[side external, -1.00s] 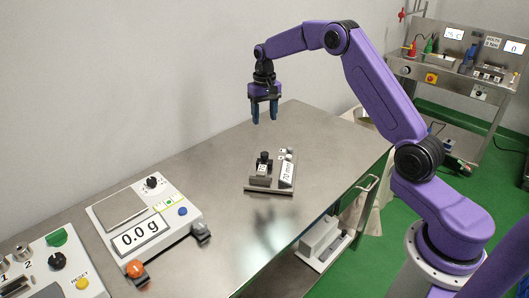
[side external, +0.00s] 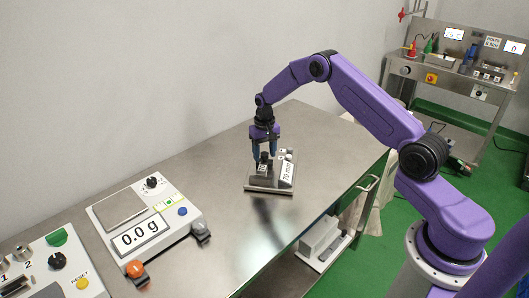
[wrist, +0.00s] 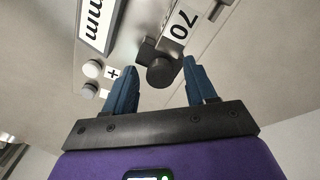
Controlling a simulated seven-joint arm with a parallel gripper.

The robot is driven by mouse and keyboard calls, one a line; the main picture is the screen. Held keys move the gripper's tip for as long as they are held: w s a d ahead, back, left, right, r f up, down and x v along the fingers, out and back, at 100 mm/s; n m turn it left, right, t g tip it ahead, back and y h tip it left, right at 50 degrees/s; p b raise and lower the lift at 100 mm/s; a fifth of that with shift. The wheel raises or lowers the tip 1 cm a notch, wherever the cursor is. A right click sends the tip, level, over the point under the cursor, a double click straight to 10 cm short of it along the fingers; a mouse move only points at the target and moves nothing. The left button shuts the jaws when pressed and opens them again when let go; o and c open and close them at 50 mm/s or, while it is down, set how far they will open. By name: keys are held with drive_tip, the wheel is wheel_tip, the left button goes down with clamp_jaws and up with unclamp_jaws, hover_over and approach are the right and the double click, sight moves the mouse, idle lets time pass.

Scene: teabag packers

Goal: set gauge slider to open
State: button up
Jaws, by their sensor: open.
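The gauge (side external: 262,184) is a small grey device on the steel table, with a display reading "70 mm" (side external: 287,174). Its slider has a dark round knob (wrist: 161,73) beside a tag marked "70" (wrist: 181,32) in the wrist view. The knob also shows in the side view (side external: 264,157). My gripper (side external: 265,152) is just above the gauge, pointing down. In the wrist view my gripper (wrist: 163,85) is open, and its two blue fingers stand on either side of the knob with gaps. I cannot tell how far the fingertips reach down beside it.
A scale (side external: 128,216) reading "0.0 g" stands left of the gauge. A control panel (side external: 50,264) with a RESET button is at the front left. Two small buttons (wrist: 91,78) sit on the gauge near one finger. The table (side external: 215,172) is clear between scale and gauge.

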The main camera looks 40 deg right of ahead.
clamp_jaws()
drive_tip(key=shift+w+d, duration=0.5)
drive_tip(key=shift+d, duration=0.25)
drive_tip(key=shift+w+d, duration=0.5)
drive_tip(key=shift+d, duration=0.2)
unclamp_jaws()
wheel_tip(320, 180, up, 18)
drive_tip(key=shift+f, duration=0.25)
